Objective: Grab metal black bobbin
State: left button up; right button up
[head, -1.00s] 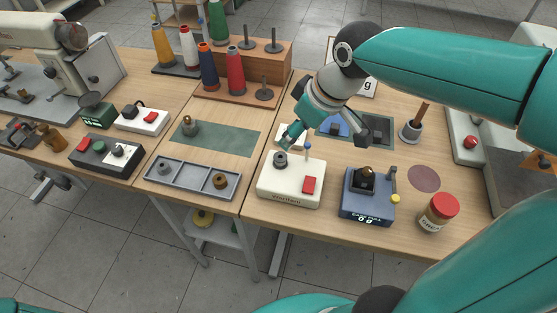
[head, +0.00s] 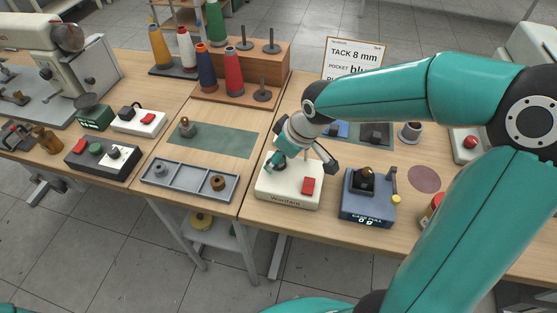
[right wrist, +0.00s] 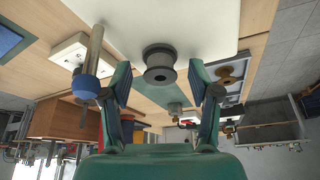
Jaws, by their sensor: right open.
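In the right wrist view a dark spool-shaped bobbin (right wrist: 160,62), with black flanges and a grey middle, stands on the white winder box, between and beyond my open fingertips and apart from them. In the head view the right gripper (head: 297,163) is over the white winder box (head: 288,192), and its fingers largely hide the bobbin. In the right wrist view my right gripper (right wrist: 158,88) is open and empty. My left gripper is not in view.
The winder has a red switch (head: 308,185) and a blue-topped post (right wrist: 85,87) beside one finger. A blue device (head: 366,208) stands to the right. A thread-cone rack (head: 262,62) stands behind. The green mat (head: 225,142) is mostly clear.

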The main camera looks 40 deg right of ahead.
jog(key=c, duration=1)
jog(key=shift+r, duration=0.1)
jog(key=shift+c, duration=0.2)
